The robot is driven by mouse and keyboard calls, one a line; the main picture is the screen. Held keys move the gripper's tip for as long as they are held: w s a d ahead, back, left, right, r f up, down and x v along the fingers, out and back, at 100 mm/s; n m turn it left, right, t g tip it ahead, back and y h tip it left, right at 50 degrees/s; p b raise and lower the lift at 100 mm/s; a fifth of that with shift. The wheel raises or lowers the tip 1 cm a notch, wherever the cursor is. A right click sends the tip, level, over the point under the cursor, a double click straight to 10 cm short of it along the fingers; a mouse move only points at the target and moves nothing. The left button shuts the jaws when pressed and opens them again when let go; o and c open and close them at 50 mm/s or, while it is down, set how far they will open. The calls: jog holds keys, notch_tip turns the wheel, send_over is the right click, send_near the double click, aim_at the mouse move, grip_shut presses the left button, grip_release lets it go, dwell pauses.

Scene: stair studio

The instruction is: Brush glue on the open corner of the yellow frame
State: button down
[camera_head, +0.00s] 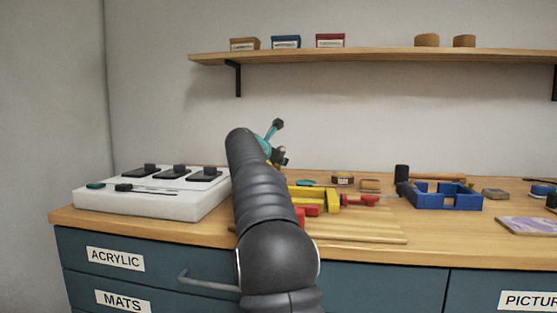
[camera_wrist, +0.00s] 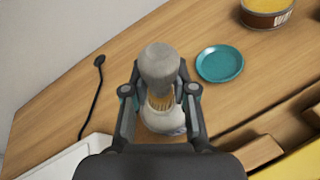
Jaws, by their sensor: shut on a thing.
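My gripper (camera_wrist: 159,91) is shut on a brush (camera_wrist: 160,66) in the wrist view. The brush shows a grey rounded end and tan bristles between the fingers. A pale rounded shape lies just behind the bristles; I cannot tell what it is or whether they touch. In the head view my gripper (camera_head: 277,150) is raised above the bench, left of the yellow frame (camera_head: 325,197). My arm hides part of the frame. A yellow edge (camera_wrist: 301,153) shows at the lower right of the wrist view. The open corner cannot be made out.
A teal dish (camera_wrist: 219,64) and a round tin (camera_wrist: 266,12) stand beyond the gripper. A red clamp (camera_head: 365,200) is beside the yellow frame. A white slab (camera_head: 150,205) with black devices is at left, a blue frame (camera_head: 440,198) at right. A shelf (camera_head: 380,56) hangs above.

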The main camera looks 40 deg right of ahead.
jog(key=shift+r+p, duration=2.35)
jog(key=shift+p, duration=0.2)
jog(key=shift+r, duration=1.1)
